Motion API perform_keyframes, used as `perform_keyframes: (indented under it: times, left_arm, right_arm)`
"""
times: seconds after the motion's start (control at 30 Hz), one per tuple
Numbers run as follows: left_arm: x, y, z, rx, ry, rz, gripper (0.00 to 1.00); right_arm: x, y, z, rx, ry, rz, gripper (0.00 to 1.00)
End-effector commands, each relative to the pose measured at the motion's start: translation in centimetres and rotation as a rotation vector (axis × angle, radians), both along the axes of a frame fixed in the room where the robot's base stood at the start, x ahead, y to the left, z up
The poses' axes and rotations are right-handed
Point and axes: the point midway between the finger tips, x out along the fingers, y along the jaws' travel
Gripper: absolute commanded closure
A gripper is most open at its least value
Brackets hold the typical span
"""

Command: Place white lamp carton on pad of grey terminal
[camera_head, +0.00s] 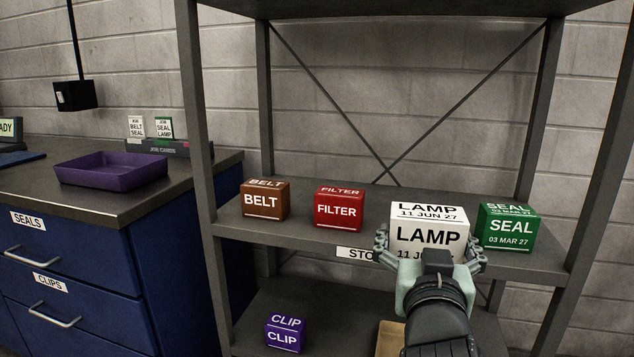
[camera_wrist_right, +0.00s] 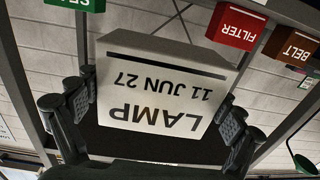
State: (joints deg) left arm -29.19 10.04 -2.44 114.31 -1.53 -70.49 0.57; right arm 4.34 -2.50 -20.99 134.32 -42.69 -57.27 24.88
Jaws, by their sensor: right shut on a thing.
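The white lamp carton (camera_head: 428,226) is at the shelf's front edge in the head view, marked LAMP 11 JUN 27. My right gripper (camera_head: 430,250) has its fingers on either side of the carton and is shut on it. In the right wrist view the lamp carton (camera_wrist_right: 165,85) appears upside down between the two fingers of the right gripper (camera_wrist_right: 160,120). Whether the carton still touches the shelf is hard to tell. A dark terminal with a READY screen (camera_head: 10,130) is partly visible at the far left edge; its pad is not clearly seen. My left gripper is not in view.
The shelf (camera_head: 290,232) also holds a brown belt carton (camera_head: 265,201), a red filter carton (camera_head: 338,210) and a green seal carton (camera_head: 508,229), close right of the lamp carton. A purple clip carton (camera_head: 285,333) sits below. A purple tray (camera_head: 112,173) stands on the left counter (camera_head: 70,203).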

Motion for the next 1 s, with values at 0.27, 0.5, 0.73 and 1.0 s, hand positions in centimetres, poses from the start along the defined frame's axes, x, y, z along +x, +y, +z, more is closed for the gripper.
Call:
perform_keyframes:
  times: [0.27,0.5,0.73,1.0]
  left_arm:
    - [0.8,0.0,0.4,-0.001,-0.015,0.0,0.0]
    - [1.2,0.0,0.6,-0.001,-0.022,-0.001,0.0]
    - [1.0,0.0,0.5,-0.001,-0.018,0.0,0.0]
    - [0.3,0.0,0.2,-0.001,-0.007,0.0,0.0]
  right_arm:
    - [-1.9,-0.7,-8.9,-0.012,0.018,0.112,0.39]
    - [-5.8,-1.5,-15.1,0.002,0.009,0.206,0.39]
    - [-7.5,-1.7,-16.7,0.015,-0.002,0.237,0.39]
    - [-7.6,-1.8,-16.7,0.01,-0.004,0.239,0.39]
